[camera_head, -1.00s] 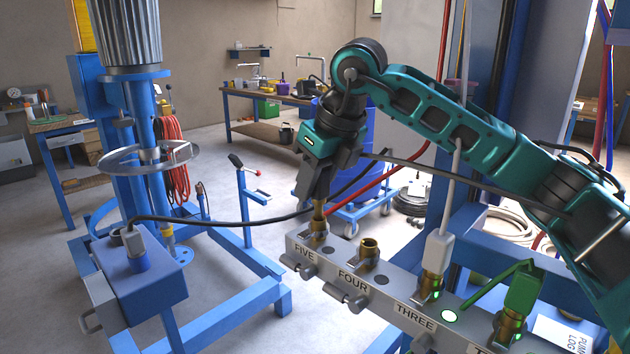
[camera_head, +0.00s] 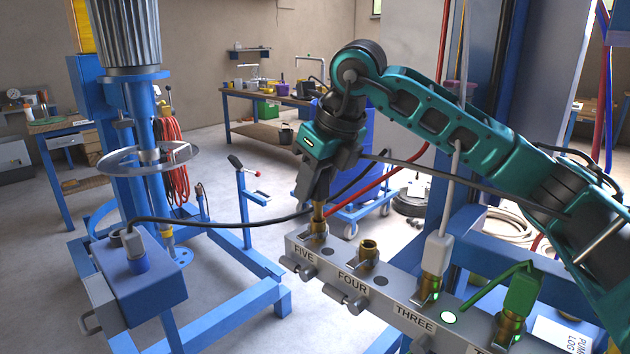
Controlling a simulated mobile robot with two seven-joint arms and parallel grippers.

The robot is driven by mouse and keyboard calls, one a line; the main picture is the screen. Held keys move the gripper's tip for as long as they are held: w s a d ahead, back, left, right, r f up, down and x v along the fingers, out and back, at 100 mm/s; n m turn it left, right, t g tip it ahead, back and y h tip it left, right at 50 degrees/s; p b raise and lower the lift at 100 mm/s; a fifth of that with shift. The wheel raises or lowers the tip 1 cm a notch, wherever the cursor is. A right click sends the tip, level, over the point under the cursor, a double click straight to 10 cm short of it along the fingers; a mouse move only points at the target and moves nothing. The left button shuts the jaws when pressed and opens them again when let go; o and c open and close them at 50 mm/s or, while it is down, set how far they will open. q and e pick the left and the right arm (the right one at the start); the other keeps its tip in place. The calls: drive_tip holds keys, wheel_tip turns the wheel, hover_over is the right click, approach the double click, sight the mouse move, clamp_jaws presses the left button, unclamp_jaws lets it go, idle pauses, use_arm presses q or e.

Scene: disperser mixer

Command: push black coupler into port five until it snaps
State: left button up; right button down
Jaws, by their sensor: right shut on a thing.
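My right gripper (camera_head: 317,196) points down over port five at the left end of the grey manifold block (camera_head: 294,243). It is shut on the coupler, which the fingers mostly hide. A brass-coloured part (camera_head: 318,211) shows below the fingertips, in line with the brass port five (camera_head: 318,230) and seemingly touching it. I cannot tell how deep it sits. The small round indicator near port five (camera_head: 325,251) looks dark. A black hose (camera_head: 220,224) runs from the blue box to behind the gripper. My left gripper is not in view.
Port four (camera_head: 368,251) stands open beside port five. A green coupler (camera_head: 521,292) sits farther right. The blue box (camera_head: 145,285) and mixer shaft stand left.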

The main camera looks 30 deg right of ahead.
sight(314, 199)
drive_tip(key=shift+f+b, duration=0.75)
drive_tip(key=shift+f, duration=0.35)
drive_tip(key=shift+f, duration=0.15)
drive_tip(key=shift+a+f+b, duration=0.15)
drive_tip(key=shift+f+b, duration=0.3)
drive_tip(key=c, duration=0.7)
unclamp_jaws()
drive_tip(key=shift+a+f, duration=0.1)
